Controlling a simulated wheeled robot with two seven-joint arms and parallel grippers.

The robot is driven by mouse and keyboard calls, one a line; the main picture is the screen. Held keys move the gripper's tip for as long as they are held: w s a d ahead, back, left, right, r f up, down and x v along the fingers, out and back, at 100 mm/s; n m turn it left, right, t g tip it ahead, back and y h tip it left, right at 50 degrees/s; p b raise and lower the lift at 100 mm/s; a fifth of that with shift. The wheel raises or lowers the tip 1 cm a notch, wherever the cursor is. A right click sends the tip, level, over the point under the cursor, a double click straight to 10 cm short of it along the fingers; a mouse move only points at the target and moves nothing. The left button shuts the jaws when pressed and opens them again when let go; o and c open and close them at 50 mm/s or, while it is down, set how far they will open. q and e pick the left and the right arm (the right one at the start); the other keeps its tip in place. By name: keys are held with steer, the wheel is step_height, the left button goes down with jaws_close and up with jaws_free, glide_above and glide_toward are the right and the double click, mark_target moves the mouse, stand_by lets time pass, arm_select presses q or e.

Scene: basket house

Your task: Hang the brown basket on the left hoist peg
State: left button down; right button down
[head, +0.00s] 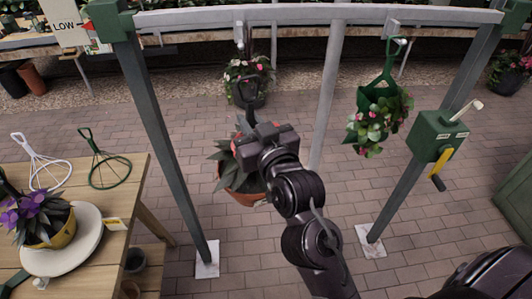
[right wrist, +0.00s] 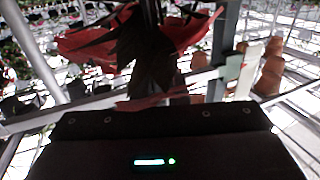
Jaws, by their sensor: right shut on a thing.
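The brown basket (head: 243,198), a terracotta-coloured pot with dark pointed leaves, hangs below my right gripper (head: 262,134), off the ground. That gripper is shut on the basket's dark hanger, whose upper part rises toward the left hoist peg (head: 240,34) on the crossbar. My left gripper is not in view.
A green basket (head: 380,92) hangs on the right peg. A green winch box (head: 436,135) with a yellow crank is on the right post. A wooden table (head: 135,180) at left holds two wire hangers and a purple-flowered pot (head: 50,235). A flowerpot stands behind the frame.

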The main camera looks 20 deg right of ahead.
mark_target(249, 110)
steer(key=r, duration=0.3)
steer(key=shift+w+a+r, duration=0.15)
steer(key=shift+w+r, duration=0.05)
steer(key=shift+w, duration=0.1)
steer(key=shift+r, duration=0.2)
steer(key=shift+w, duration=0.35)
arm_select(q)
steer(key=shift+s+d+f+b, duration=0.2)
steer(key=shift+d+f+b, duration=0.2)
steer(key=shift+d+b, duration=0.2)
arm_select(e)
steer(key=w+d, duration=0.2)
steer(key=w, duration=0.5)
steer(key=shift+w+f, duration=0.2)
steer(key=shift+w, duration=0.1)
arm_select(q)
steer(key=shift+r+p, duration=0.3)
arm_select(e)
steer(key=shift+d+r, duration=0.1)
steer(key=shift+w, duration=0.15)
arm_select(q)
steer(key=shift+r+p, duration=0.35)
arm_select(e)
steer(key=shift+w+d, duration=0.25)
steer(key=shift+w, duration=0.5)
steer(key=shift+w+d, duration=0.2)
steer(key=shift+w, duration=0.55)
